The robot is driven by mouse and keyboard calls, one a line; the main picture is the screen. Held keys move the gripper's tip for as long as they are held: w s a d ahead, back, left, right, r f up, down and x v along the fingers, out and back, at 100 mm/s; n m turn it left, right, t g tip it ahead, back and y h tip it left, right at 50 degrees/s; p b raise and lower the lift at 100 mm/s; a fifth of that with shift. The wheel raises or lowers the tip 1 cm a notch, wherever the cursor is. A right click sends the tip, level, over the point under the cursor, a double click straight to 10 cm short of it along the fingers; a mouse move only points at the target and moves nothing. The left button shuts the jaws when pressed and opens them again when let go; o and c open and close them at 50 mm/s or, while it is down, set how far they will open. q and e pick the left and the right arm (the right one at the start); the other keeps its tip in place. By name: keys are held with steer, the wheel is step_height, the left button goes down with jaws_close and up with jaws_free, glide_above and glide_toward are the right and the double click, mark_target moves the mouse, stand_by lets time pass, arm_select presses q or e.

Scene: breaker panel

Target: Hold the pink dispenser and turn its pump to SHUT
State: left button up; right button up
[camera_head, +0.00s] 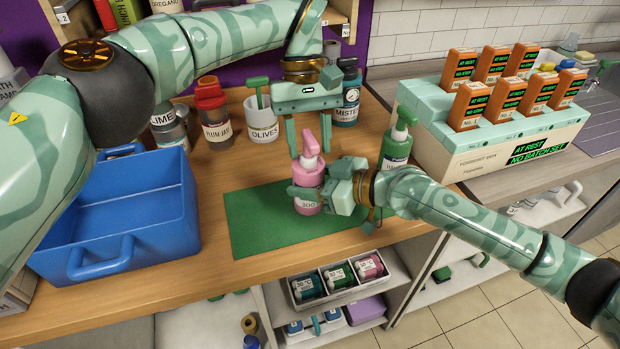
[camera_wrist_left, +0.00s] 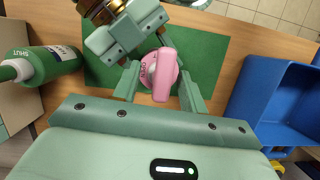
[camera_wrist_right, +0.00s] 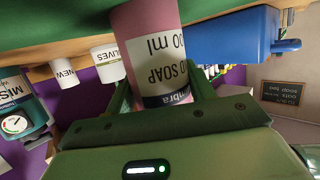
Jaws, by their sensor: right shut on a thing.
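The pink dispenser (camera_head: 309,174) stands upright over the green mat (camera_head: 258,222) in the head view, with a white label on its body. My right gripper (camera_head: 318,192) is shut around its body from the right; the label fills the right wrist view (camera_wrist_right: 165,60). My left gripper (camera_head: 309,148) points down over the pump, its fingers apart on either side of the pump head. In the left wrist view the pink pump head (camera_wrist_left: 163,75) lies between the two fingers with visible gaps.
A blue bin (camera_head: 120,205) stands left of the mat. A green dispenser (camera_head: 397,145) stands close behind the right arm. A cup marked OLIVES (camera_head: 262,125) and a plum jam jar (camera_head: 214,120) stand behind. A foresight box (camera_head: 480,140) with orange units is at right.

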steer(key=o, duration=1.1)
steer(key=shift+o, duration=0.2)
steer(key=shift+d, duration=0.1)
